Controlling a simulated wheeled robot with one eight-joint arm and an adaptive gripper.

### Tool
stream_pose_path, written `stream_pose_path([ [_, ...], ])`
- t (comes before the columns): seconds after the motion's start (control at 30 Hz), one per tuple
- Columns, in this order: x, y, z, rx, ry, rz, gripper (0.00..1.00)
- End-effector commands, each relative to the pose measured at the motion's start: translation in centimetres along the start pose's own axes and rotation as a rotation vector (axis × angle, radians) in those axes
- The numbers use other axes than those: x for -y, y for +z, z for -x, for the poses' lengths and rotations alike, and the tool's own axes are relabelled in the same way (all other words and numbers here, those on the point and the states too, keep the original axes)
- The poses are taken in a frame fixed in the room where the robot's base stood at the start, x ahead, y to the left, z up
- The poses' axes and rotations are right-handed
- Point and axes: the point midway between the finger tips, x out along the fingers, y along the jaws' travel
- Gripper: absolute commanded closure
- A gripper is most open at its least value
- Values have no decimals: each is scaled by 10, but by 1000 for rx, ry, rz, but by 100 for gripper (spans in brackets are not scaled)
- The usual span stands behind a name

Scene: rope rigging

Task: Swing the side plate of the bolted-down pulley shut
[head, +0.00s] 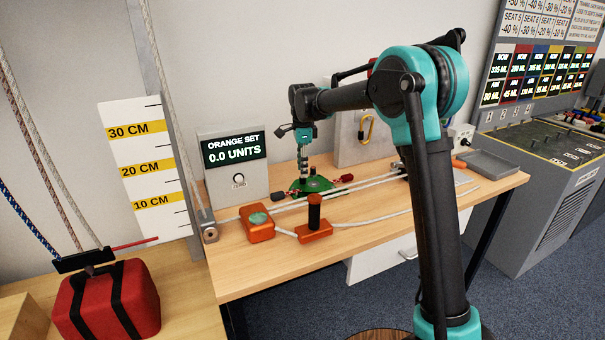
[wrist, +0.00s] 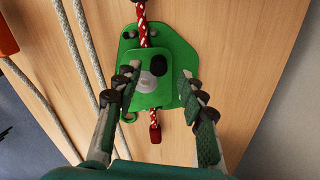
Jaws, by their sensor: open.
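The green pulley (wrist: 172,40) lies on the wooden bench, with a red-and-white rope (wrist: 144,22) running in at its top and out below to a dark red end piece (wrist: 155,132). Its green plates overlap, with a grey round part and a dark round part showing between my fingers. I cannot tell exactly how far the side plate stands open. My gripper (wrist: 158,82) is open, with one finger on each side of the pulley's middle. Whether a finger touches the plate is unclear. In the head view the pulley (head: 318,184) sits under my gripper (head: 304,178), which partly hides it.
Pale ropes (head: 345,189) run along the bench. An orange block with a green top (head: 259,225) and an orange base with a black post (head: 314,218) stand in front. Behind are the display reading 0.0 units (head: 234,152) and a panel with a yellow carabiner (head: 366,128).

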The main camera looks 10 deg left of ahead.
Motion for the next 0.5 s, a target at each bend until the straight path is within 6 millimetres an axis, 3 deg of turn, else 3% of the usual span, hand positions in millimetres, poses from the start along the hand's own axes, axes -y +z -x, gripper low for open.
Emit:
stream_pose_path([
  [0.3, 0, 0, 64, 0, 0, 0, 59],
  [0.5, 1, 0, 87, 0, -1, -1, 59],
])
